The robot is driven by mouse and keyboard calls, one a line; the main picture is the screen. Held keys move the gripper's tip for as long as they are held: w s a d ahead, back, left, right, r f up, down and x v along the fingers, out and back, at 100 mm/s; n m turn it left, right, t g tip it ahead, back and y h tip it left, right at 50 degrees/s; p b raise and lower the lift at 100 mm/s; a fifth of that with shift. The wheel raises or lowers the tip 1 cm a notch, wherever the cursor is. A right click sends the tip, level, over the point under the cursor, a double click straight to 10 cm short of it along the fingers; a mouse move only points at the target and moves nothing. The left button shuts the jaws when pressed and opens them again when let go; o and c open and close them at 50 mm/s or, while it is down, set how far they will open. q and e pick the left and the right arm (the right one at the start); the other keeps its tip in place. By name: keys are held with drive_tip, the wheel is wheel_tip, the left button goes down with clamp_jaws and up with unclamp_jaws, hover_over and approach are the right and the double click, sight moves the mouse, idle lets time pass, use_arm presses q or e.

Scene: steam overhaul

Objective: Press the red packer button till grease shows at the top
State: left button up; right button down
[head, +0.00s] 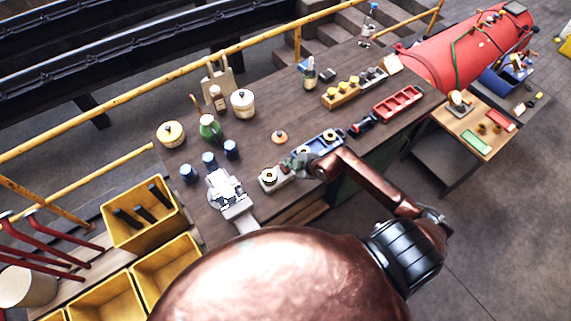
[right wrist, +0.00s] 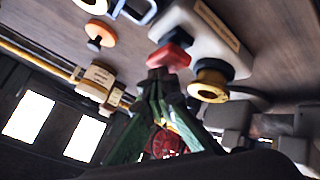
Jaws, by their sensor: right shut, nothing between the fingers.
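The packer (right wrist: 187,26) is a pale box with a label, lying on the wooden bench; in the head view it shows as a small light block (head: 270,179) left of my right gripper (head: 300,160). Its red button (right wrist: 170,57) sticks out at the box's near end. In the right wrist view my right gripper (right wrist: 158,76) is shut and empty, its fingertips right at the button; I cannot tell whether they touch. A brass-coloured ring with a dark centre (right wrist: 211,79) sits beside the button. I cannot make out any grease. My left gripper is not in view.
A blue tray (head: 325,142) lies close to my right gripper. A pale grey vise-like tool (head: 228,192) stands left of the packer. Dark blue jars (head: 209,160), a green jug (head: 210,127) and an orange-topped piece (head: 280,136) stand farther back. A red tray (head: 398,103) lies to the right.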

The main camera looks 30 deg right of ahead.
drive_tip(key=shift+s+f, duration=0.1)
drive_tip(key=shift+f, duration=0.35)
idle(0.3)
drive_tip(key=shift+r, duration=0.1)
drive_tip(key=shift+d+r+p, duration=0.1)
drive_tip(key=shift+r+p, duration=1.25)
drive_tip(key=shift+r, duration=0.05)
drive_tip(key=shift+r, duration=0.1)
wheel_tip(320, 180, up, 5)
drive_tip(key=p, duration=0.5)
idle(1.5)
